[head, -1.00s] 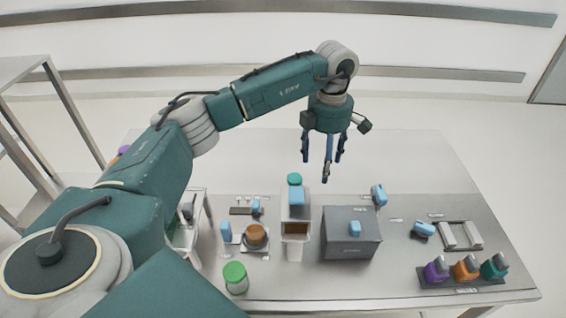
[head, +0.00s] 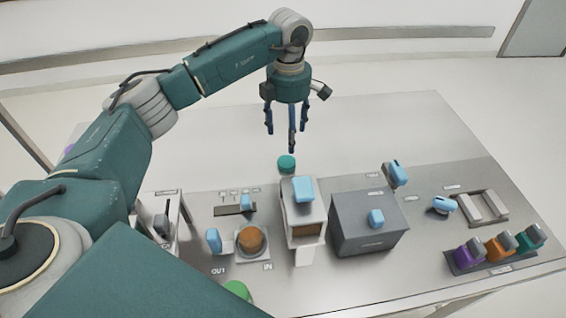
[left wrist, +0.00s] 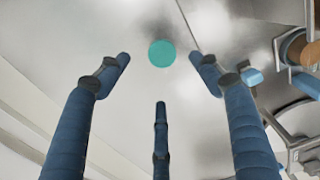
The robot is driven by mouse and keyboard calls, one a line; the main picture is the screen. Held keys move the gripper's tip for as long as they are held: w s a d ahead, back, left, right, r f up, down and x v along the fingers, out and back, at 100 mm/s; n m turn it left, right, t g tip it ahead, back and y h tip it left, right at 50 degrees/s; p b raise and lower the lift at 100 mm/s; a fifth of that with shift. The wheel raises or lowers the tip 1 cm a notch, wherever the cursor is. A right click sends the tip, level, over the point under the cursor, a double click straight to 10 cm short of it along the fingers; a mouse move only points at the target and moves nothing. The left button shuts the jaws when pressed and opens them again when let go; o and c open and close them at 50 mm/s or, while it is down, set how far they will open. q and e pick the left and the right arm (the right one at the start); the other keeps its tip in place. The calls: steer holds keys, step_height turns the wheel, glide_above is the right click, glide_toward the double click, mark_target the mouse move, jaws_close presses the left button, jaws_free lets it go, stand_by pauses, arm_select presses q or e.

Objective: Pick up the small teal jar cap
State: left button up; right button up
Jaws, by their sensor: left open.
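The small teal jar cap (head: 286,164) sits on the table, just behind the white box with the blue top. In the left wrist view it is a round teal disc (left wrist: 161,53) on the bare surface, beyond the fingertips and roughly midway between the two outer fingers. My left gripper (head: 284,135) points down above and slightly behind the cap in the head view, its three blue fingers spread open and empty. The fingers (left wrist: 160,85) also show in the left wrist view, apart from the cap. My right gripper does not show.
A white box with a blue top (head: 304,222) stands in front of the cap, with a grey box (head: 368,222) to its right. A larger green lid (head: 237,290) is at the front. Purple, orange and green items (head: 500,247) stand at the right. The table behind the cap is clear.

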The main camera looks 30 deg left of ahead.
mark_target(288, 161)
arm_select(q)
step_height(288, 161, down, 4)
steer(key=shift+s+r+p, duration=0.1)
steer(key=shift+p, duration=0.5)
steer(key=shift+d+f, duration=0.15)
steer(key=shift+f, duration=0.15)
step_height(288, 161, down, 5)
steer(key=shift+p, duration=1.25)
steer(key=shift+f, duration=0.3)
steer(key=c, duration=0.9)
steer(key=shift+o, duration=0.2)
